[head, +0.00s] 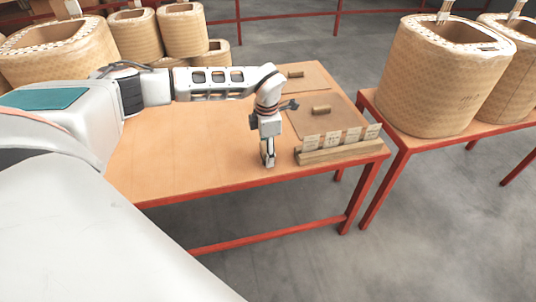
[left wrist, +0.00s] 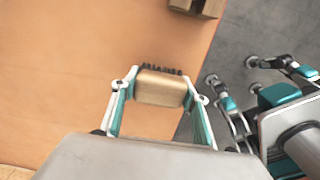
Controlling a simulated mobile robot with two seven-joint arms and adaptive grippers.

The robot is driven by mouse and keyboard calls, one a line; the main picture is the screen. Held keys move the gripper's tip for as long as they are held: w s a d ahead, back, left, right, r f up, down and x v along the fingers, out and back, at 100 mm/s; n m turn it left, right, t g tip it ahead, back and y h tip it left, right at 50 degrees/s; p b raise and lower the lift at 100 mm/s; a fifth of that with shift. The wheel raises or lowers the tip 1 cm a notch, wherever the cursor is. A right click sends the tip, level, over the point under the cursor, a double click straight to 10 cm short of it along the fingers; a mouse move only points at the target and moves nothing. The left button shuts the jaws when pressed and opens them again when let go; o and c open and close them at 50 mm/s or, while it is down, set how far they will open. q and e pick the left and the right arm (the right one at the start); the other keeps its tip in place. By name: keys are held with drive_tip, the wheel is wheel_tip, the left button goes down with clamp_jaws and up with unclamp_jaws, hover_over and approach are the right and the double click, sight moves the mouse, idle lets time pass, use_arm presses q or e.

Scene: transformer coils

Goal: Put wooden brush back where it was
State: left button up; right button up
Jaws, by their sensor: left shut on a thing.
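The wooden brush (left wrist: 160,90) shows in the left wrist view, a light wooden block with dark bristles along its far edge. My left gripper (left wrist: 166,82) is shut on it, one finger at each end. The brush appears above the orange-brown table top (left wrist: 60,70); its exact height cannot be told. In the head view my left gripper (head: 268,163) points down near the table's front edge, left of the wooden rack, and the brush is hard to make out there. My right gripper (left wrist: 232,72) shows at the right of the left wrist view, open and empty over the floor.
The wooden rack (head: 340,154) with several paper cards stands at the table's right end. Behind it lie brown boards (head: 322,120) with small wooden pieces. Large wrapped coils (head: 440,80) stand on a separate red-framed table. The table's left front part (head: 180,170) is clear.

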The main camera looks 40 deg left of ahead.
use_arm(q)
drive_tip(key=shift+f, duration=0.7)
drive_tip(key=shift+r, duration=0.1)
drive_tip(key=o, duration=1.1)
drive_tip(key=shift+c, duration=0.2)
